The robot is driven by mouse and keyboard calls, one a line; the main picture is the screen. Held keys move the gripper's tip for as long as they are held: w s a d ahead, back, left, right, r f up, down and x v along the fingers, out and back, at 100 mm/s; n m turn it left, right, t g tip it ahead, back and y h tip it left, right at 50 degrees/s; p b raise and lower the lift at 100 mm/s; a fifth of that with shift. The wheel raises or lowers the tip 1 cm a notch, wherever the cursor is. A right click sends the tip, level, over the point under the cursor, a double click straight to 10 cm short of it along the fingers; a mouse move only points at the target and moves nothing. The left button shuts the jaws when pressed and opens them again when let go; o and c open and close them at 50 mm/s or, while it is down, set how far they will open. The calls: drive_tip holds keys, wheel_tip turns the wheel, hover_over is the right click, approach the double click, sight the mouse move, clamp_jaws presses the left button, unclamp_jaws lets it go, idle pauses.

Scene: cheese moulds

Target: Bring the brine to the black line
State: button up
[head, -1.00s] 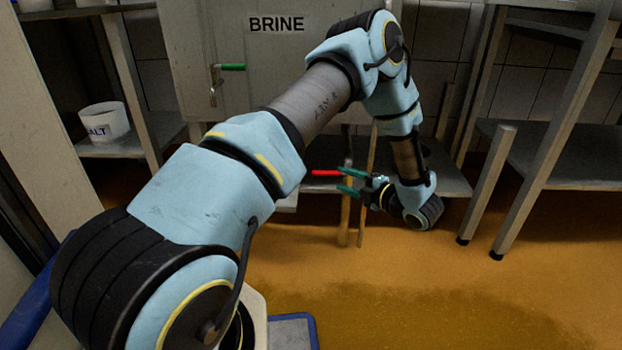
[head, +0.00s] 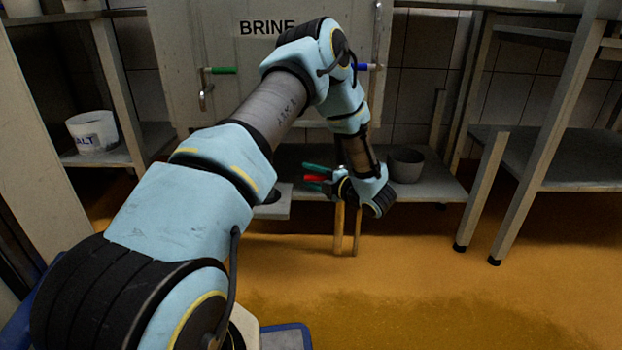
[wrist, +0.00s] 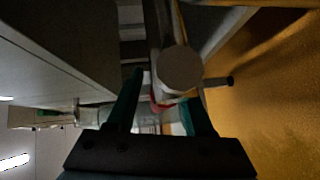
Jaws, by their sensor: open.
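The pale tank marked BRINE (head: 220,40) stands behind my arm. A green-handled valve (head: 222,70) is on its left and a blue handle (head: 370,67) on its right, partly behind my arm. A red handle (head: 315,178) is low under the tank. My gripper (head: 316,177) is open, with its dark green fingers above and below the red handle. In the wrist view a bit of red (wrist: 160,107) shows between the fingers, behind a round grey end piece (wrist: 180,70). I cannot tell whether the fingers touch it. No black line or brine level is visible.
Two wooden poles (head: 338,235) stand just below my gripper. A grey pot (head: 406,165) is on the low shelf to the right. A white SALT tub (head: 92,131) sits on the left shelf. The orange floor (head: 430,290) in front is clear.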

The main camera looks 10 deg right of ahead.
clamp_jaws()
idle(0.3)
idle(1.1)
